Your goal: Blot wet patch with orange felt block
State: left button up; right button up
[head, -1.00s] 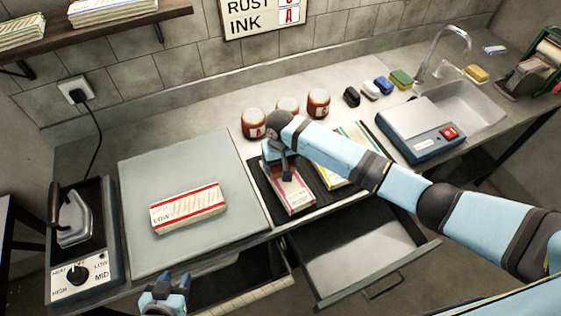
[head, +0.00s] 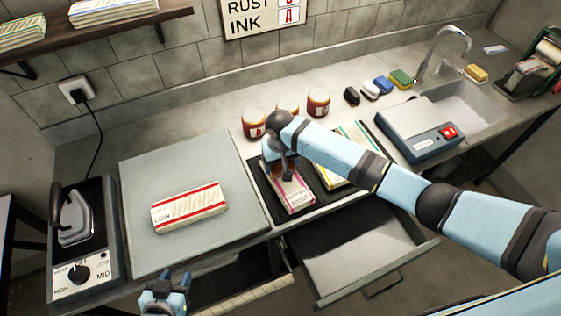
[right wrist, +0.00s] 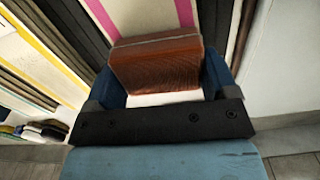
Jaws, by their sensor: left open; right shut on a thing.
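An orange-brown felt block (right wrist: 155,65) sits between the fingers of my right gripper (right wrist: 162,72), which is shut on it. The block is over or against a folded cloth with pink stripes (right wrist: 130,12); I cannot tell whether they touch. In the head view this cloth (head: 293,196) lies on a dark tray (head: 259,192), with my right gripper (head: 279,165) at its far end. The gripper and arm hide the block there. No wet patch is distinguishable. My left gripper (head: 168,289) is open and empty in front of the counter's edge.
A red-striped folded cloth (head: 190,206) lies on a grey board (head: 150,160), beside an iron (head: 74,222). Jars (head: 254,124) stand behind the tray. A yellow-edged cloth (head: 327,176) lies under my right arm. A drawer (head: 355,252) is open below; a scale (head: 420,131) is at right.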

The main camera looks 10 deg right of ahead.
jog(key=shift+s+f, duration=0.1)
jog(key=shift+s, duration=0.05)
notch_tip(320, 180, up, 3)
jog(key=p, duration=0.3)
jog(key=shift+f, duration=0.1)
notch_tip(320, 180, up, 2)
jog(key=shift+r, duration=1.15)
